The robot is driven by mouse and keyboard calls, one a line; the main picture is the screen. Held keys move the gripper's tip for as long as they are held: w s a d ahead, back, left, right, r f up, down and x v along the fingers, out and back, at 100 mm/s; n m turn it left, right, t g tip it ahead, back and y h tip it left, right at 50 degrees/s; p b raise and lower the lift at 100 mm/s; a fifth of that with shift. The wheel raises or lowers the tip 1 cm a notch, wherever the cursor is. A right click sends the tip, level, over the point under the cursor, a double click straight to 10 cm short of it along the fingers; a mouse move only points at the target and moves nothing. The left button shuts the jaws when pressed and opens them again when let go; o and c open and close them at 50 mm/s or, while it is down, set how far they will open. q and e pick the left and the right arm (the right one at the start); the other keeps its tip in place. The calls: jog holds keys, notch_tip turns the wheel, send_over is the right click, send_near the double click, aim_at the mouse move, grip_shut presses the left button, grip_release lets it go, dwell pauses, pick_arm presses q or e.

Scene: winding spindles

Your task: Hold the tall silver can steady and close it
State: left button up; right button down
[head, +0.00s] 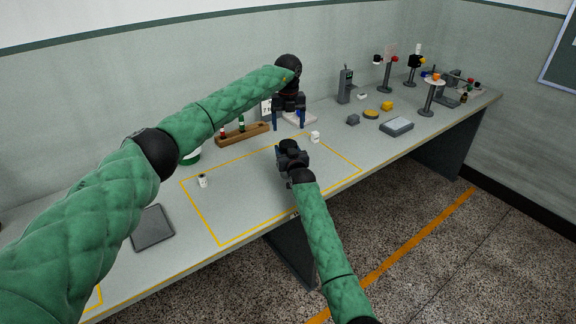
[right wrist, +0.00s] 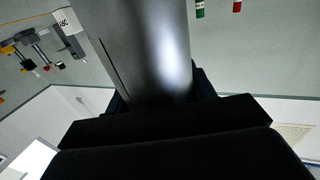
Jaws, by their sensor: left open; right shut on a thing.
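The tall silver can (right wrist: 150,45) fills the middle of the right wrist view, with a smooth shiny wall and a thin dark seam line. My right gripper (head: 291,153) is shut on it; dark fingers show at both sides of the can in the wrist view. In the head view I cannot make out the can, as my right gripper and wrist hide that spot. The can's top and its lid cannot be told. My left gripper (head: 289,122) is open, its blue fingers pointing down near the back of the bench, beyond my right gripper, with nothing seen between them.
A yellow outline marks the bench. A small white block (head: 315,138) stands right of my grippers, a small white jar (head: 203,181) at left. A wooden rack (head: 243,134) holds red and green vials. A grey pad (head: 153,228) lies front left. Several stands and instruments fill the right end.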

aim_at(288, 143)
pick_arm(q)
jog(key=shift+n, duration=0.5)
jog(key=shift+f, duration=4)
jog(key=shift+c, duration=0.3)
jog(key=c, duration=0.9)
jog(key=m, duration=0.6)
jog(key=shift+m, duration=0.3)
jog(key=shift+c, duration=0.2)
